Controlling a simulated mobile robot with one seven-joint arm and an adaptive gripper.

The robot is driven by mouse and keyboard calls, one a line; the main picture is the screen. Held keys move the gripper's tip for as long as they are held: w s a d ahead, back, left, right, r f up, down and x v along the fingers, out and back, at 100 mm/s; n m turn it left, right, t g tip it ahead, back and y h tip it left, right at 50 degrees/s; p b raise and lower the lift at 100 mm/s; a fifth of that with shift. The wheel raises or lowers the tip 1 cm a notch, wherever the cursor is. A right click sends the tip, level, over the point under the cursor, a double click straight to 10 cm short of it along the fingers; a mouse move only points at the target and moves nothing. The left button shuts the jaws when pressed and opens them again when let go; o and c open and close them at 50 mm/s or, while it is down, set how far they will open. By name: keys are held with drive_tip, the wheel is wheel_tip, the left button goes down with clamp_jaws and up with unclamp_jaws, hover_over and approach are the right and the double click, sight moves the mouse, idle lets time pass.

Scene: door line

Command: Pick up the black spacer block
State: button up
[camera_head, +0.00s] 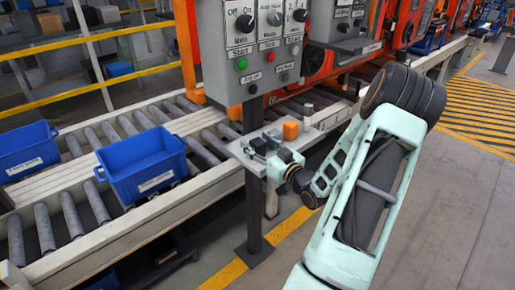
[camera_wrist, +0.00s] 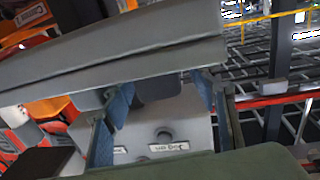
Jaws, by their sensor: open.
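A dark block, which looks like the black spacer block (camera_wrist: 158,88), shows in the wrist view between the two blue-padded fingers of my gripper (camera_wrist: 161,98). Gaps show on both sides of it, so the fingers are apart from it in this picture. In the head view my gripper (camera_head: 266,144) is low over the left end of the small grey shelf (camera_head: 312,137) below the control panel. Dark shapes there overlap, and I cannot clearly separate the block from the fingers.
An orange block (camera_head: 291,130) and a grey cylinder (camera_head: 308,116) stand on the shelf to the right of my gripper. The control panel (camera_head: 255,50) rises close behind. Blue bins (camera_head: 150,170) sit on the roller conveyor at left. Open floor lies at right.

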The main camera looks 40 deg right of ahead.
drive_tip(key=c, duration=1.3)
drive_tip(key=shift+r, duration=0.1)
